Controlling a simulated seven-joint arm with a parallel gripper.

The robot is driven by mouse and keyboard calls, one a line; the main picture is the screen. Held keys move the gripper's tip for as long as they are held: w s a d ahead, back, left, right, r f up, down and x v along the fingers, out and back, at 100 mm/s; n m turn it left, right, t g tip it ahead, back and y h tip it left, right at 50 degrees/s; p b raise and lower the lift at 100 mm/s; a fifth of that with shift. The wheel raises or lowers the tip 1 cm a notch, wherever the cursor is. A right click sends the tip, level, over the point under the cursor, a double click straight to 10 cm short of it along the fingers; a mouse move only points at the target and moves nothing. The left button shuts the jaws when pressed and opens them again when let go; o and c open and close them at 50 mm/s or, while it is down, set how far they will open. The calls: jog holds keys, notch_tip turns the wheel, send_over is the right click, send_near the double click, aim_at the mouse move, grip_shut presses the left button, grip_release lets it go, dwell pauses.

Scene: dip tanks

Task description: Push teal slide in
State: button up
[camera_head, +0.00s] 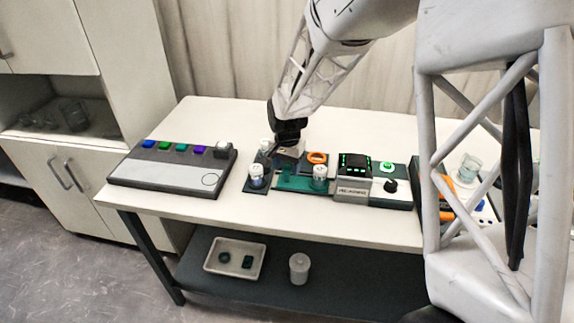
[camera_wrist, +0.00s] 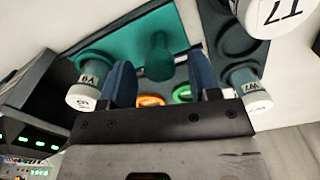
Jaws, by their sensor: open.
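The teal slide (camera_wrist: 120,45) is a flat teal plate with an upright teal knob (camera_wrist: 158,55) in the wrist view. In the head view, the slide (camera_head: 292,183) lies between two white-capped vials, partly hidden by my gripper. My gripper (camera_head: 290,152) is low over the far side of the slide in the head view. In the wrist view, its two blue fingers (camera_wrist: 160,62) are apart, and the knob appears between their tips. I cannot tell whether either finger touches the knob.
White-capped vials stand left (camera_head: 257,176), right (camera_head: 320,176) and behind (camera_head: 267,146). An orange ring (camera_head: 317,157) lies behind the right vial. A box with green lights (camera_head: 355,166) is farther right. A button panel (camera_head: 172,172) stands left. The front table strip is clear.

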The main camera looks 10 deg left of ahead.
grip_shut()
send_over(309, 183)
jog(key=shift+w, duration=0.25)
dwell(0.5)
grip_release()
jog(key=shift+r, duration=0.15)
notch_tip(309, 183, up, 8)
jog(key=shift+f, duration=0.2)
dwell(0.6)
